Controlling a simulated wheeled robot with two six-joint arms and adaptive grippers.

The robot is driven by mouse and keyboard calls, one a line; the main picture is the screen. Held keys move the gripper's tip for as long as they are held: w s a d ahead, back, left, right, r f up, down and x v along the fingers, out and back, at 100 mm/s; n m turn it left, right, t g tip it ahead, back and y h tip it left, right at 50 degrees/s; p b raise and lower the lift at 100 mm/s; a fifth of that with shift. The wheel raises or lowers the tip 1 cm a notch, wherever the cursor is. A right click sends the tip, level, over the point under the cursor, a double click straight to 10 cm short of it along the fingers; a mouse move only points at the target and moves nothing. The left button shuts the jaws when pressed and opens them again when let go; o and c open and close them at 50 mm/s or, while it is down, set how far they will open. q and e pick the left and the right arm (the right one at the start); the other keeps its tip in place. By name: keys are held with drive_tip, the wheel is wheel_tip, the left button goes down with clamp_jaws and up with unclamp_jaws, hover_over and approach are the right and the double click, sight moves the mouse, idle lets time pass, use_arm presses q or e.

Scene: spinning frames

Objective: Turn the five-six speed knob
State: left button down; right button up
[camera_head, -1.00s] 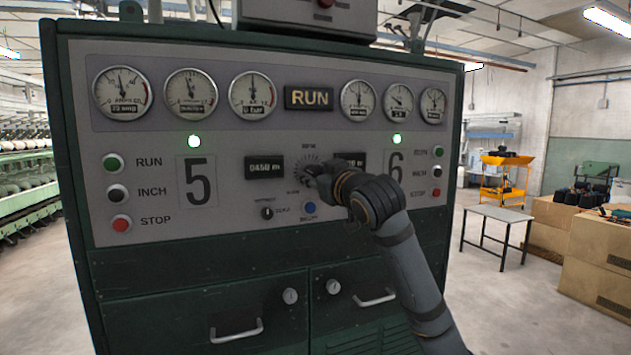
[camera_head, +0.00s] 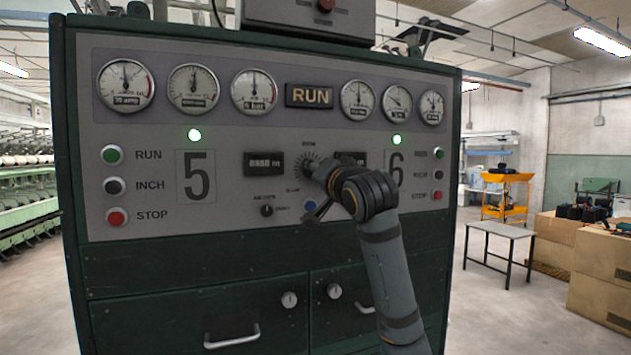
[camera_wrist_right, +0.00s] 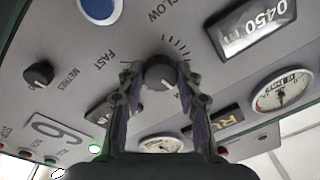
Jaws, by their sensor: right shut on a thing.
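The five-six speed knob (camera_wrist_right: 160,74) is a dark round knob with a pale pointer mark, set in a ring of dial ticks on the grey panel. In the right wrist view it sits between the two fingertips of my right gripper (camera_wrist_right: 159,80), which is shut on it. In the head view the gripper (camera_head: 318,172) reaches the dial (camera_head: 304,163) in the panel's middle and hides most of the knob. The dial's SLOW and FAST lettering shows in the right wrist view. My left gripper is not in view.
A smaller black knob (camera_head: 267,210) and a blue button (camera_head: 310,205) sit below the dial, close to my gripper. A digital display (camera_head: 264,163) is at its left. Push buttons line both panel sides. Drawers with handles (camera_head: 232,338) are below.

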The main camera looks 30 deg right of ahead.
drive_tip(key=m+h+b, duration=0.1)
drive_tip(key=m+b, duration=0.1)
drive_tip(key=m, duration=0.3)
drive_tip(key=shift+f+b, duration=0.1)
drive_tip(key=shift+b, duration=0.2)
drive_tip(key=shift+m, duration=0.5)
drive_tip(key=o, duration=1.1)
drive_tip(key=shift+o, duration=0.2)
drive_tip(key=r+v, duration=0.1)
drive_tip(key=v, duration=1.1)
drive_tip(key=shift+f, duration=0.3)
